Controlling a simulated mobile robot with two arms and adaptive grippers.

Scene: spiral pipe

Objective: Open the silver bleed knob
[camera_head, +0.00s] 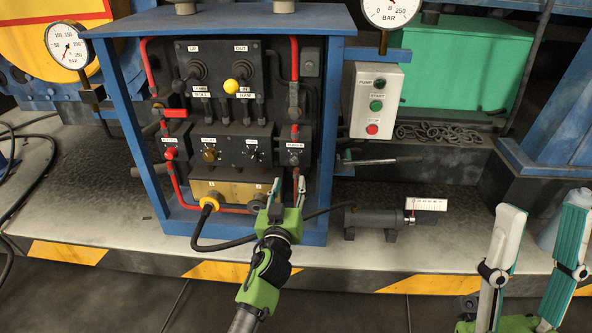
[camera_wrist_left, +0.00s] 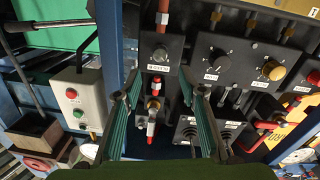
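A small silver-grey knob (camera_head: 294,160) sits on the dark labelled panel at the right of the lower row inside the blue cabinet. It also shows in the left wrist view (camera_wrist_left: 160,53), where its label appears upside down; the label is too small to read surely. My left gripper (camera_head: 287,188) is open, with its fingers pointing up at this panel from just below the knob. In the left wrist view its fingertips (camera_wrist_left: 160,88) are spread, with the knob beyond them and nothing held. My right gripper (camera_head: 545,208) is open and empty at the far right.
Red pipes and the blue cabinet frame (camera_head: 326,150) flank the knob. A white button box (camera_head: 377,100) stands right of the cabinet. A grey cylinder (camera_head: 375,219) lies on the platform.

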